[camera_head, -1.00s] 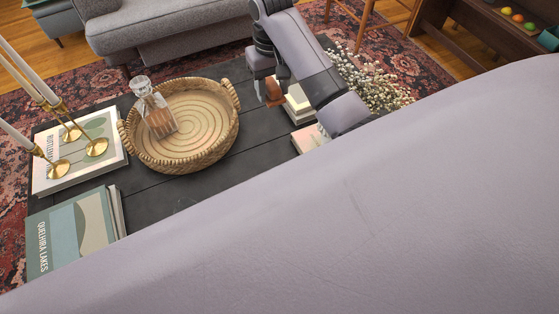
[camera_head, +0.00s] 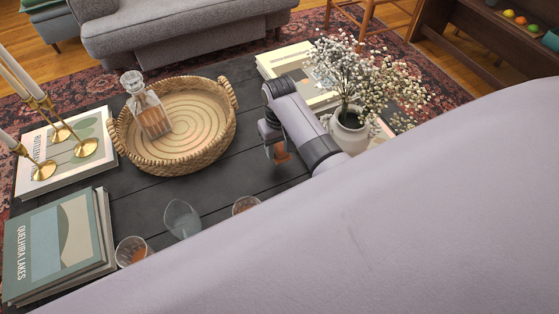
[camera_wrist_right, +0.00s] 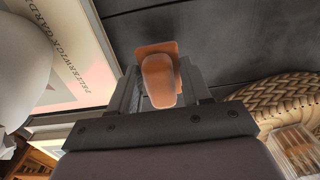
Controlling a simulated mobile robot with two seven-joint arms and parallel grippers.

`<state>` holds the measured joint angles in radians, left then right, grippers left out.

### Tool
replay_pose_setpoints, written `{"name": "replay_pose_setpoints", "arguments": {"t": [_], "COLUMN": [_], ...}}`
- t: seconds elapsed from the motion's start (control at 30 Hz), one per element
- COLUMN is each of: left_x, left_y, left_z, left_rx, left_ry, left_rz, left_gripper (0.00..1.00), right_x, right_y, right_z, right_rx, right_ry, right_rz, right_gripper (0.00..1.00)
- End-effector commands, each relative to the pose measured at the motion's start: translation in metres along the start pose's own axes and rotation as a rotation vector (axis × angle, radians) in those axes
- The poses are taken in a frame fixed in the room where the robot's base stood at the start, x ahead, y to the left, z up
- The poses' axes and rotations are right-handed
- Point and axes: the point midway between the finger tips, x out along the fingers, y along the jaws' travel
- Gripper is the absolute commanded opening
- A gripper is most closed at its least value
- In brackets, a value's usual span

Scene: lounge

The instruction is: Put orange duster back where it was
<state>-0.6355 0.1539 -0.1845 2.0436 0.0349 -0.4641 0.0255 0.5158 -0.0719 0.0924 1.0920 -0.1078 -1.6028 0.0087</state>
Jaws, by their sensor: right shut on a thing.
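The orange duster (camera_head: 281,153) hangs in my right gripper (camera_head: 273,142), low over the dark coffee table (camera_head: 237,179). In the right wrist view the orange-brown duster (camera_wrist_right: 160,78) sits between the two fingers (camera_wrist_right: 162,92), which are shut on it. Its lower end shows against the dark tabletop; I cannot tell whether it touches the table. The gripper is between the woven tray (camera_head: 180,165) and the white flower vase (camera_head: 348,132). My left gripper is in neither current view.
A decanter (camera_head: 150,115) stands in the tray. Glasses (camera_head: 182,219) stand near the front. Books (camera_head: 60,245) and brass candlesticks (camera_head: 85,147) are at left. A pale book (camera_head: 285,60) lies at the back right. Bare tabletop lies between tray and vase.

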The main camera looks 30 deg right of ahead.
Motion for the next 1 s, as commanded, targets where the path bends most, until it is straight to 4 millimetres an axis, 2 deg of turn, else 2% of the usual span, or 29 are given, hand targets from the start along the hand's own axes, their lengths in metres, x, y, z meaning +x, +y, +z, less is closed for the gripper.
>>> {"name": "replay_pose_setpoints", "arguments": {"t": [0.17,0.43,0.87,0.9,0.93,1.0], "left_x": [0.004,0.014,0.013,0.012,0.012,0.012], "left_y": [0.000,0.000,0.002,0.003,0.003,0.003], "left_z": [0.004,0.017,0.013,0.012,0.012,0.011], "left_rx": [0.000,0.002,-0.001,-0.001,-0.001,0.000], "left_ry": [0.002,0.002,0.009,0.010,0.010,0.012], "left_rz": [0.000,0.001,0.004,0.005,0.005,0.005], "left_gripper": [0.43,0.43,0.43,0.43,0.43,0.43], "right_x": [0.012,0.050,0.054,0.053,0.053,0.053], "right_y": [0.000,0.001,0.001,0.001,0.001,0.000], "right_z": [-0.001,-0.001,-0.001,-0.001,-0.001,-0.001], "right_rx": [0.001,0.001,0.001,0.001,0.001,0.001], "right_ry": [0.001,0.001,0.002,0.002,0.002,0.002], "right_rz": [0.001,0.001,0.001,0.001,0.001,0.001], "right_gripper": [0.19,0.19,0.19,0.61,0.71,0.73]}}
